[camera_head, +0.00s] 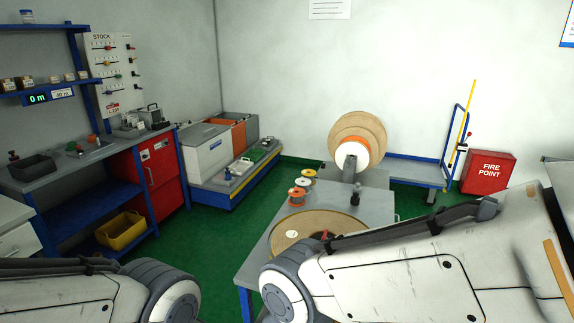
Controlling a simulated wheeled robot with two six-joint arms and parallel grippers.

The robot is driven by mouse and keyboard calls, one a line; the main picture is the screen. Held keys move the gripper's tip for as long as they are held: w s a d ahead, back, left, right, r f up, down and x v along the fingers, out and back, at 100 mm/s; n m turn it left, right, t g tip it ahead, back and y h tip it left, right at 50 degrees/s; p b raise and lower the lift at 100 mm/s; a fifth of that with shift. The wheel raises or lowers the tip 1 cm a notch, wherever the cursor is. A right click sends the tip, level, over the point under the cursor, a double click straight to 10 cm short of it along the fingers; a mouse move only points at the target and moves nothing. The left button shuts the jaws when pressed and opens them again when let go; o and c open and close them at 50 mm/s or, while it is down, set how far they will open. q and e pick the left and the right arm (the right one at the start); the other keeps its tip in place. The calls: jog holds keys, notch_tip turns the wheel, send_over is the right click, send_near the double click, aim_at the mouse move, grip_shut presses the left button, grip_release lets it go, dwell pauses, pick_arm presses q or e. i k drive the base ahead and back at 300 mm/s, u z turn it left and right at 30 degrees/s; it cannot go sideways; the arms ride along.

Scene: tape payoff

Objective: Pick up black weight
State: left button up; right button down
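A small dark upright object with a knob-like top (356,196) stands on the grey table (376,212) at centre right; it may be the black weight, but it is too small to be sure. Another dark piece (327,235) with orange beside it lies at the wooden disc (292,236), partly behind my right arm. My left arm crosses the bottom left and my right arm crosses the bottom right. Neither gripper shows.
An orange-and-white reel with a wooden flange (357,139) stands behind the table. Small spools (299,196) line its left side. A blue-framed bench (82,170) is at left, a trolley (415,171) and red box (487,172) at right. Green floor lies clear between.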

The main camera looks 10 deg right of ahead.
aim_at(354, 199)
jog(key=k, duration=0.5)
jog(key=z, duration=1.55)
jog(key=i, duration=5.35)
jog(key=u, duration=3)
